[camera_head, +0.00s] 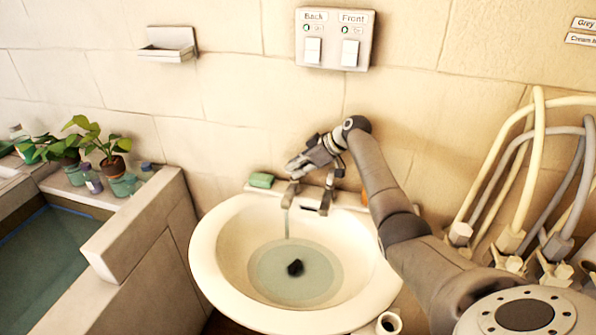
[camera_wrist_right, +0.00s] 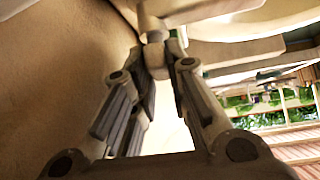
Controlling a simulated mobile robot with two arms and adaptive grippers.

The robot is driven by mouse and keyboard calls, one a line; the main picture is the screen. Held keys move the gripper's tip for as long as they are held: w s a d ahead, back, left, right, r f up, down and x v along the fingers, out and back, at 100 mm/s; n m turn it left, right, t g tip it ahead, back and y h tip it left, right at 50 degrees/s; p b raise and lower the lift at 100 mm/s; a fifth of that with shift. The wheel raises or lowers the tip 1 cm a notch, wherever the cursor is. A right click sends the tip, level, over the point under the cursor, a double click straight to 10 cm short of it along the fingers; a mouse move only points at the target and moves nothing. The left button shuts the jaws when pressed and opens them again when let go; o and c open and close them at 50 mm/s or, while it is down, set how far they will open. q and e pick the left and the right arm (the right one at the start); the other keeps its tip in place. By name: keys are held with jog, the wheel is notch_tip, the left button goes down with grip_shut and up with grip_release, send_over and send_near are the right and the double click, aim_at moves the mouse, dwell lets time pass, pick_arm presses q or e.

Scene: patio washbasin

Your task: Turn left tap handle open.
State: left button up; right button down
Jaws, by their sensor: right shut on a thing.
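The white washbasin (camera_head: 205,262) stands against the wall, with two grey taps at its back rim. A thin stream of water (camera_head: 287,222) falls from the left tap (camera_head: 291,193) into the pooled water. The right tap (camera_head: 326,203) shows no stream. My right gripper (camera_head: 295,169) reaches in from the right, its fingertips at the top of the left tap. In the right wrist view, my right gripper's fingers (camera_wrist_right: 158,50) close on a pale grey part, which looks like the left tap handle (camera_wrist_right: 153,22). The fingers partly hide the handle. My left gripper is out of view.
A dark object (camera_head: 295,267) sits in the basin water. A green soap or sponge (camera_head: 261,180) lies on the back rim. A switch panel (camera_head: 334,40) is on the wall above. Potted plants (camera_head: 116,166) stand left; hoses (camera_head: 533,165) and plugs crowd the right.

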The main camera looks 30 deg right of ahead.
dwell(0.3)
jog(key=c, duration=1.4)
grip_release()
jog(key=shift+w+f, duration=0.1)
jog(key=v, duration=1.2)
